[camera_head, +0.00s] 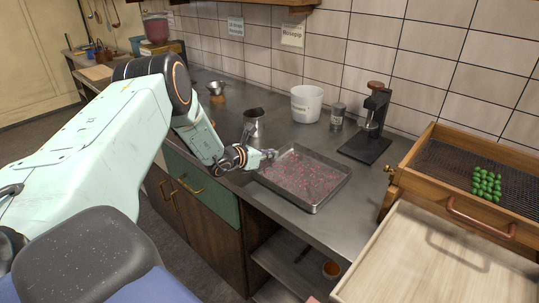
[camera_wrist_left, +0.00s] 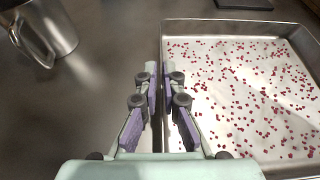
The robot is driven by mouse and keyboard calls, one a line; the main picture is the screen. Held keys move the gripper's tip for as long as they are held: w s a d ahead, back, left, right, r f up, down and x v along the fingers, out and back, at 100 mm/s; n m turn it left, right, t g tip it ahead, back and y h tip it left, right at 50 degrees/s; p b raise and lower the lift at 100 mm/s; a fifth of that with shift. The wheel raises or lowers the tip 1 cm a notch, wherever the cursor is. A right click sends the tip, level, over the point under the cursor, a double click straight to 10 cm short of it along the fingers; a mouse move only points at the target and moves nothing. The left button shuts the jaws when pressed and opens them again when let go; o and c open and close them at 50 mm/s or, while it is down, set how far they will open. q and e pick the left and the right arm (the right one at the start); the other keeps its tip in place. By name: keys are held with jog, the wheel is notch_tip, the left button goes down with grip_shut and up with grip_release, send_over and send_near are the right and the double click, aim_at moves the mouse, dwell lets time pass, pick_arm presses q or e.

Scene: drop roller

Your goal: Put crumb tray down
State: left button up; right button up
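The crumb tray (camera_head: 318,206) is a shallow grey metal tray strewn with small red crumbs. It appears to lie flat on the metal counter (camera_head: 355,222), near the front edge. My left gripper (camera_head: 270,155) is at the tray's left rim. In the left wrist view, the two fingers (camera_wrist_left: 160,80) stand close together on either side of the tray's (camera_wrist_left: 240,140) left wall and look shut on it. The exact contact at the fingertips is hard to see. My right gripper is not in view.
A metal jug (camera_head: 254,127) stands just behind the gripper, its handle showing in the wrist view (camera_wrist_left: 35,45). A white pot (camera_head: 306,103), a jar (camera_head: 337,117) and a black press (camera_head: 371,128) stand behind the tray. A wooden sieve box (camera_head: 440,150) with green pieces is at the right.

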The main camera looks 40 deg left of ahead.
pick_arm(q)
jog(key=o, duration=0.4)
jog(key=shift+s+a+r, duration=0.1)
jog(key=shift+s+r, duration=0.05)
jog(key=shift+s, duration=0.2)
jog(key=shift+c, duration=0.2)
jog(key=shift+w, duration=0.25)
jog(key=p+v, duration=0.3)
jog(key=v, duration=0.8)
jog(key=shift+s+r+p, duration=0.2)
jog(key=shift+s+p, duration=0.1)
jog(key=shift+s, duration=0.3)
jog(key=shift+w+f, duration=0.1)
jog(key=shift+w, duration=0.05)
